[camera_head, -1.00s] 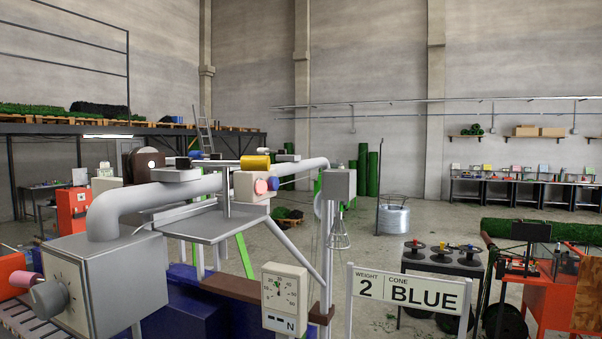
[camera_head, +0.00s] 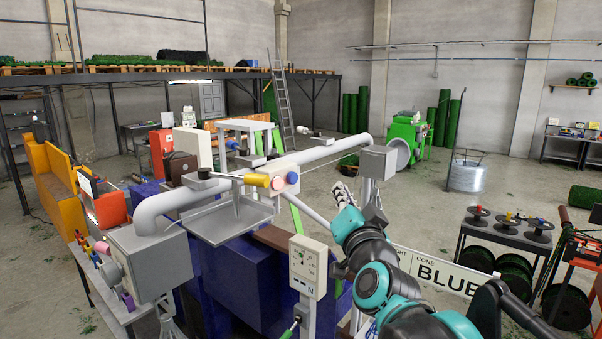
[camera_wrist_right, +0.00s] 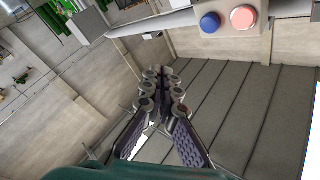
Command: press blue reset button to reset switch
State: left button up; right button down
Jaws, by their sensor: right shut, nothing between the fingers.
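The blue button (camera_head: 292,178) sits on a small pale box on the machine's pipe, beside a pink-red button (camera_head: 278,182). In the right wrist view the blue button (camera_wrist_right: 209,23) and the pink-red one (camera_wrist_right: 243,18) are at the top, upside down relative to the room. My right gripper (camera_head: 342,190) is shut and empty, to the right of the buttons and clearly apart from them. In the right wrist view its fingers (camera_wrist_right: 163,75) are together, pointing up below the buttons. My left gripper is out of view. The switch cannot be told for sure.
A yellow-ended lever (camera_head: 256,180) reaches toward the button box. My arm partly covers the BLUE sign (camera_head: 440,270).

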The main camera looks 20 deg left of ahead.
aim_at(293, 178)
jog(key=shift+a+f, duration=0.1)
jog(key=shift+a, duration=0.05)
jog(key=shift+w+a, duration=0.1)
jog(key=w+a, duration=0.3)
jog(key=a, duration=0.5)
jog(key=shift+a, duration=0.1)
dwell(1.5)
jog(key=shift+a, duration=0.25)
